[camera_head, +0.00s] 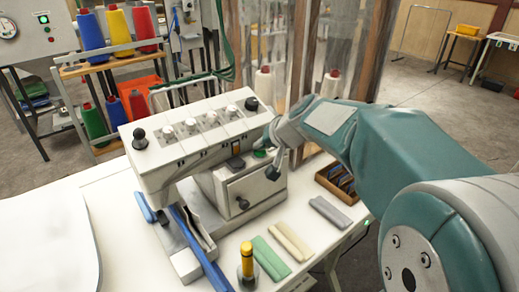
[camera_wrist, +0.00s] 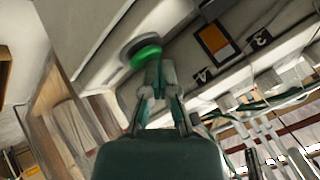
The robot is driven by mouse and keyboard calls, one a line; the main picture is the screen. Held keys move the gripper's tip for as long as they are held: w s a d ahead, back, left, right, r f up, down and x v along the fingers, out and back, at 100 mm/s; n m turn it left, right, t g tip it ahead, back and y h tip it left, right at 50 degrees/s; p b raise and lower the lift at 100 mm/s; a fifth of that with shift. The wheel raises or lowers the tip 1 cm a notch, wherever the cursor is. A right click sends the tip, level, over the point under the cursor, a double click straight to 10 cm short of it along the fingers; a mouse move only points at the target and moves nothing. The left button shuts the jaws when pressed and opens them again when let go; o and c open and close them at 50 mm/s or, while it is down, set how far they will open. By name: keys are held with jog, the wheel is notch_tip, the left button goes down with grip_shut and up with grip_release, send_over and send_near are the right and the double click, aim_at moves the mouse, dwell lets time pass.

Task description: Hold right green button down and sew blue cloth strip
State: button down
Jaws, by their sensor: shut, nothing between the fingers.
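The white sewing machine (camera_head: 200,150) stands on the white table, with a row of knobs on top. A green button (camera_head: 261,154) shows on the machine's right part, beside my gripper. In the wrist view the green button (camera_wrist: 146,56) has a dark round collar and sits just past my fingertips. My gripper (camera_head: 272,171) is shut and empty, and its fingertips (camera_wrist: 156,72) overlap the button's lower edge; I cannot tell whether they press it. The blue cloth strip (camera_head: 204,253) lies under the machine's left part and runs to the table front. A second green button is not visible.
Green (camera_head: 271,258), cream (camera_head: 292,241) and grey (camera_head: 330,213) folded cloths lie on the table to the right. A yellow-topped post (camera_head: 246,262) stands at the front. A brown tray (camera_head: 338,182) is at the right edge. A spool rack (camera_head: 110,65) stands behind.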

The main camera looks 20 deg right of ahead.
jog(key=shift+r, duration=0.95)
jog(key=shift+r, duration=2.55)
jog(key=s+f+n+g+h, duration=0.1)
jog(key=s+f, duration=0.4)
jog(key=s, duration=0.8)
jog(key=s+f+n+g+h, duration=0.1)
jog(key=s+f, duration=0.4)
jog(key=s, duration=0.8)
jog(key=shift+s+n+g+h, duration=0.3)
jog(key=shift+n+h, duration=0.4)
jog(key=shift+h, duration=0.5)
